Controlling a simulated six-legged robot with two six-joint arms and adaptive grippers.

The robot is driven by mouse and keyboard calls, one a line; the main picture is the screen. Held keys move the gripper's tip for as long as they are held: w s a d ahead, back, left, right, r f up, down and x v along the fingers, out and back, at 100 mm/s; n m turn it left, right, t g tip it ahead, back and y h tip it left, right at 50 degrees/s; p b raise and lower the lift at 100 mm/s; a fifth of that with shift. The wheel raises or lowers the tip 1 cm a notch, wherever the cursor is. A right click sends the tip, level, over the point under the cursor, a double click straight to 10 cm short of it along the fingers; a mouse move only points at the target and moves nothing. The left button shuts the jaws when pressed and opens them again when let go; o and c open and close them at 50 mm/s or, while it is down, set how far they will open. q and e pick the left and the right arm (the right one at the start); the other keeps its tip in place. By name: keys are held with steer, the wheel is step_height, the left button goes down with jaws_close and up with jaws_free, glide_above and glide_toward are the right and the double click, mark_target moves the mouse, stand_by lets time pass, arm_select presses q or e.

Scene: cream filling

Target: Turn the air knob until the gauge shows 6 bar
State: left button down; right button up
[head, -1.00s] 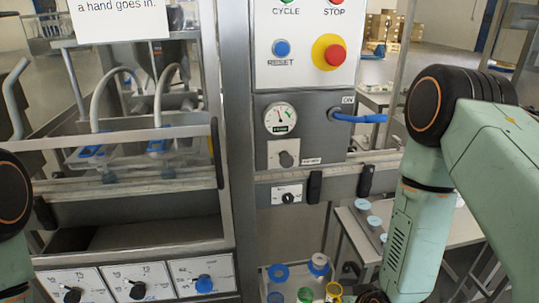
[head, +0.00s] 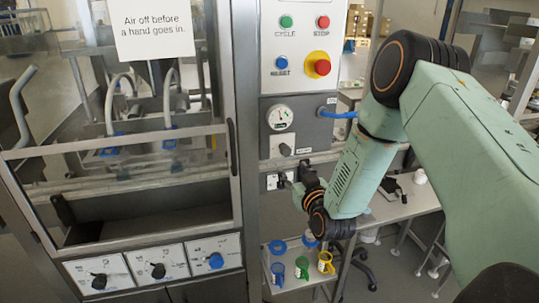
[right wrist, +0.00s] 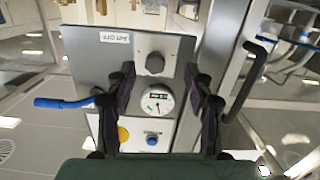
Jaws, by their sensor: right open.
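The round white pressure gauge (head: 280,117) sits on the grey panel in the head view; its needle points roughly upward, and the reading is too small to tell. The dark air knob (head: 285,149) is just below it. My right gripper (head: 293,180) is open, in front of and below the knob. In the right wrist view, which is upside down, the knob (right wrist: 155,63) and gauge (right wrist: 157,100) appear between the two open fingers of my right gripper (right wrist: 163,82). The fingers look apart from the knob. My left gripper is out of view.
A blue lever handle (head: 338,114) sticks out right of the gauge. CYCLE, STOP and RESET buttons and a red emergency button (head: 318,64) are above. A guarded machine bay with a row of dials (head: 158,270) is left. Coloured cups (head: 302,266) stand below.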

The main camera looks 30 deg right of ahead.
mark_target(287, 153)
steer(key=shift+n+t, duration=0.3)
steer(key=shift+t, duration=0.2)
steer(key=w, duration=0.2)
steer(key=w+d+r, duration=0.1)
steer(key=w, duration=0.1)
steer(key=w+d, duration=0.1)
steer(key=w, duration=0.2)
steer(key=shift+r+p, duration=0.3)
steer(key=shift+r, duration=0.1)
steer(key=shift+w+d+f, duration=0.15)
steer(key=shift+w+d, duration=0.25)
steer(key=shift+w, duration=0.15)
steer(key=shift+a, duration=0.25)
steer(key=shift+c, duration=0.7)
steer(key=shift+d, duration=0.15)
steer(key=c, duration=0.6)
jaws_close()
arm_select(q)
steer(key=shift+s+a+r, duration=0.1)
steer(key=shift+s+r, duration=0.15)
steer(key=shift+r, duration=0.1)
